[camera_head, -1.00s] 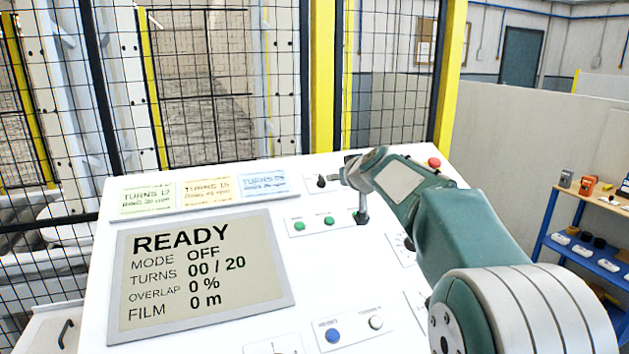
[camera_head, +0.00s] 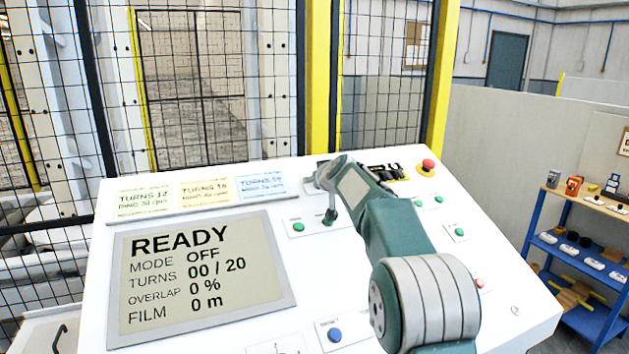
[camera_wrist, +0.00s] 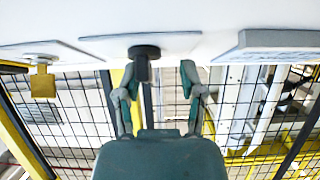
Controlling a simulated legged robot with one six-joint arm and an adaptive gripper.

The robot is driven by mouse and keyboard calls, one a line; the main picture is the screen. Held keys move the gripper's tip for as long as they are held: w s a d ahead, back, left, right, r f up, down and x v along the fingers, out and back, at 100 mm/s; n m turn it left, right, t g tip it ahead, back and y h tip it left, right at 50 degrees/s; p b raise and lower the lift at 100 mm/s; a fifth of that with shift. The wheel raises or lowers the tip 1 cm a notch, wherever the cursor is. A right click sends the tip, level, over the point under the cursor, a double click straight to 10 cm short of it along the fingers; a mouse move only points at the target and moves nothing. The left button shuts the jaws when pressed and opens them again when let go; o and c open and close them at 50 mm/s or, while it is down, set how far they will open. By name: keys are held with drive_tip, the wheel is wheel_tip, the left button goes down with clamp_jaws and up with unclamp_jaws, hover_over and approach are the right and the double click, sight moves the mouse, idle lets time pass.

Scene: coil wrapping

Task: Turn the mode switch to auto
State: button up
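In the wrist view, a black knob (camera_wrist: 144,58), which I take for the mode switch, projects from a pale plate on the white panel. My gripper (camera_wrist: 160,76) is open, its two fingers on either side of the knob. The knob is nearer the left finger in the picture; I cannot tell whether they touch. In the head view my gripper (camera_head: 321,199) is over the upper middle of the panel and hides the knob. The display (camera_head: 200,270) reads READY and MODE OFF.
The white console (camera_head: 490,270) carries green buttons (camera_head: 297,227), a blue button (camera_head: 335,335) and a red emergency button (camera_head: 428,165). Three note cards (camera_head: 205,190) lie above the display. A mesh fence (camera_head: 215,90) stands behind. A blue shelf (camera_head: 575,265) is at right.

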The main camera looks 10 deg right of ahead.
drive_tip(key=shift+w+d+f, duration=0.15)
drive_tip(key=shift+w+d, duration=0.05)
drive_tip(key=shift+d, duration=0.75)
drive_tip(key=shift+a, duration=0.2)
drive_tip(key=c, duration=0.5)
drive_tip(key=shift+a, duration=0.35)
clamp_jaws()
drive_tip(key=shift+f, duration=0.1)
drive_tip(key=shift+d+f, duration=0.1)
drive_tip(key=shift+d, duration=0.05)
